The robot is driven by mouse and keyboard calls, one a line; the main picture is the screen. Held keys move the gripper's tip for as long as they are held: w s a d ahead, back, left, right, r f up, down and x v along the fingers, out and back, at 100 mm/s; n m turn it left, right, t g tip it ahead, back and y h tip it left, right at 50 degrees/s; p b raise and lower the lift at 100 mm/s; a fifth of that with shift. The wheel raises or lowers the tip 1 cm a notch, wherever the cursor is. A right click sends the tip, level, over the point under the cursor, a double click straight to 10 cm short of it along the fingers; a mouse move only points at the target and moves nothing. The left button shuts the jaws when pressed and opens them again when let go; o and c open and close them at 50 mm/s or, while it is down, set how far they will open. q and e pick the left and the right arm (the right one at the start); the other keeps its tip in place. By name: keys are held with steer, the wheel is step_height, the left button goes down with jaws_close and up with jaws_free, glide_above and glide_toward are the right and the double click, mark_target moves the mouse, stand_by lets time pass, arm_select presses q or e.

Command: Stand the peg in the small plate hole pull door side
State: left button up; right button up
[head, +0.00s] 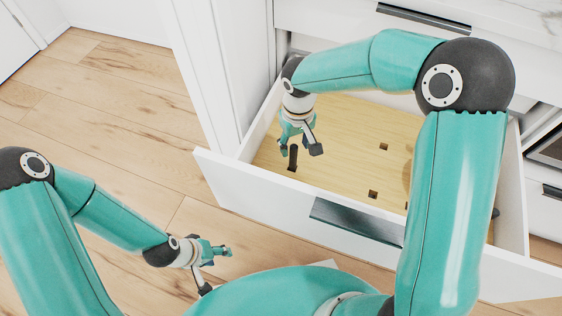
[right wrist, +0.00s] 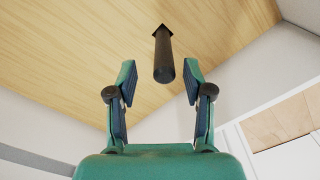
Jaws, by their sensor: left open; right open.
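A dark round peg (head: 293,157) stands upright at the left end of the wooden hole plate (head: 345,130) inside the open drawer. In the right wrist view the peg (right wrist: 164,58) rises from a dark square hole in the plate (right wrist: 90,45). My right gripper (head: 300,148) points down over the peg and is open. In the wrist view its fingertips (right wrist: 160,80) lie on either side of the peg's free end, with gaps and no visible grip. My left gripper (head: 217,262) is open and empty, low outside the drawer.
Small square holes show at the plate's middle (head: 384,147) and nearer the front (head: 373,194). White drawer walls surround the plate, and the front panel has a dark handle (head: 355,222). My right arm hides the plate's right part. Wooden floor (head: 110,120) lies clear at left.

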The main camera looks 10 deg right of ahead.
mark_target(294, 156)
steer(key=f, duration=0.2)
steer(key=f+b, duration=0.1)
steer(key=f, duration=0.2)
steer(key=shift+s+a, duration=0.1)
steer(key=shift+s, duration=0.1)
steer(key=shift+r, duration=0.1)
jaws_close()
